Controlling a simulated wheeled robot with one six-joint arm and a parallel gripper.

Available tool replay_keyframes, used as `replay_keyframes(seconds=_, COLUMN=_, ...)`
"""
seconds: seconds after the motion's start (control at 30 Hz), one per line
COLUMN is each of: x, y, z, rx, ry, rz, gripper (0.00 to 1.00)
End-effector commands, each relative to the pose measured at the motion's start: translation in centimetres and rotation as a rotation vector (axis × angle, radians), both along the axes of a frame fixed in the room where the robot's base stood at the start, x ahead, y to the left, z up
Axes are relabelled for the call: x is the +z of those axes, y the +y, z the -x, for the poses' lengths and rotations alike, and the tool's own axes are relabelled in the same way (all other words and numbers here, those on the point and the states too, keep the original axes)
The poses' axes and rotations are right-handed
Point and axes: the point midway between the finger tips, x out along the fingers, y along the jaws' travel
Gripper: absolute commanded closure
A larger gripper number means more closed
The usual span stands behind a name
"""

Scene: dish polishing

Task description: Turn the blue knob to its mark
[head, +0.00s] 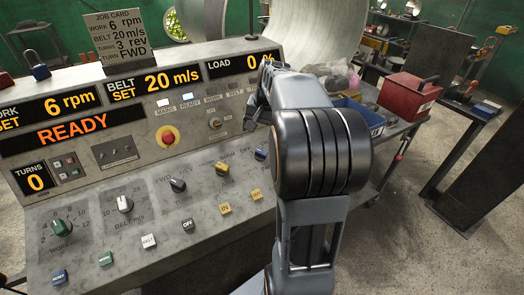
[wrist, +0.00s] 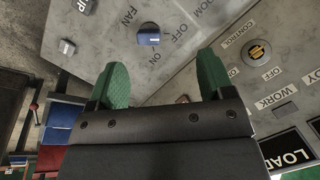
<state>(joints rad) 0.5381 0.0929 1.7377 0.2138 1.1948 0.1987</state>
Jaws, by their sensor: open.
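The blue knob (wrist: 148,36) sits on the grey sloping panel in the wrist view, by the words FAN, OFF and ON. A pale line crosses it, but I cannot tell which word it points to. The knob also shows in the head view (head: 261,155), just left of my arm. My gripper (wrist: 161,72) has two green-padded fingers spread wide with nothing between them. The knob lies beyond the fingertips, between their lines, apart from both. In the head view my arm hides most of the gripper.
Other knobs stand left of it: yellow (head: 222,168), black (head: 178,185), white (head: 125,204) and green (head: 62,227). A red stop button (head: 167,136) is on the upright panel, whose display (head: 70,132) reads READY. A red box (head: 409,96) and blue bins stand on the right bench.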

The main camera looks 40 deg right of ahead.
Motion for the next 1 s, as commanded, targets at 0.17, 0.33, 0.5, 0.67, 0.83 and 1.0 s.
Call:
replay_keyframes(seconds=0.17, x=-0.7, y=-4.9, z=-0.9, rx=-0.127, ry=0.012, rz=-0.058, gripper=0.26)
replay_keyframes(seconds=0.33, x=-2.1, y=-6.2, z=-1.3, rx=-0.165, ry=0.016, rz=-0.077, gripper=0.26)
replay_keyframes(seconds=0.5, x=-5.0, y=-5.8, z=-1.9, rx=-0.166, ry=0.017, rz=-0.078, gripper=0.26)
replay_keyframes(seconds=0.67, x=-8.1, y=-5.4, z=-2.5, rx=-0.167, ry=0.017, rz=-0.077, gripper=0.26)
replay_keyframes(seconds=0.83, x=-10.8, y=-5.0, z=-3.2, rx=-0.166, ry=0.016, rz=-0.076, gripper=0.26)
replay_keyframes(seconds=1.0, x=-12.8, y=-4.7, z=-3.6, rx=-0.166, ry=0.015, rz=-0.076, gripper=0.26)
